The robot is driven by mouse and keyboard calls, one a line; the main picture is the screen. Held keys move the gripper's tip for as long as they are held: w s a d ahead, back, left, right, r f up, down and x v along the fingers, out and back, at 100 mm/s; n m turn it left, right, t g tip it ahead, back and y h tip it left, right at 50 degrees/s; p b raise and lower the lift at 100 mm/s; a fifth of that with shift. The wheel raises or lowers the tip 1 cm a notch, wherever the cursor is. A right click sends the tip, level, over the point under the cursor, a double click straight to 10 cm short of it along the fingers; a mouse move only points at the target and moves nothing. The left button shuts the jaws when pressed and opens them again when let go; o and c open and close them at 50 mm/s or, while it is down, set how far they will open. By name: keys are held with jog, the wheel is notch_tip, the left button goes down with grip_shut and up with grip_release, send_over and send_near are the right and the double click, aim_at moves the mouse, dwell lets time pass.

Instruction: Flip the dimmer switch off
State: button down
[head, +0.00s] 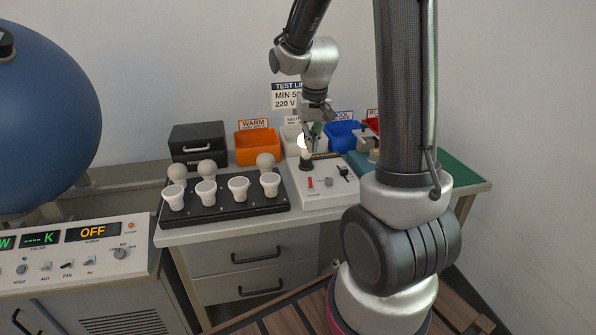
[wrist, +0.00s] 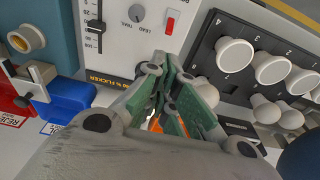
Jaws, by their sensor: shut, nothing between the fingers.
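The white test panel (head: 325,190) on the bench carries a red rocker switch (head: 310,184), a round grey knob (head: 328,182) and a black slider (head: 344,172). In the wrist view the red switch (wrist: 171,22), the knob (wrist: 136,13) and the slider (wrist: 96,26) with its number scale show beyond the fingers. I cannot read the switch's position. A bulb (head: 302,142) glows in the black socket behind these controls. My gripper (head: 316,131) is shut and empty, above the back of the panel, beside the bulb. Its green fingertips (wrist: 170,65) touch no control.
A black rack (head: 225,212) with white-based bulbs and several globes stands left of the panel. Orange (head: 257,147) and blue (head: 343,134) bins line the back, with a dark case (head: 198,145). A console (head: 75,260) reading OFF and a blue sphere (head: 45,120) are at left.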

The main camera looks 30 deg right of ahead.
aim_at(310, 183)
jog(key=shift+a+f, duration=0.1)
jog(key=f, duration=0.3)
jog(key=w+f, duration=0.1)
jog(key=f, duration=0.5)
jog(key=shift+w+d+f, duration=0.2)
jog(key=shift+d+f, duration=0.1)
jog(key=shift+f, duration=0.05)
jog(key=shift+r, duration=0.1)
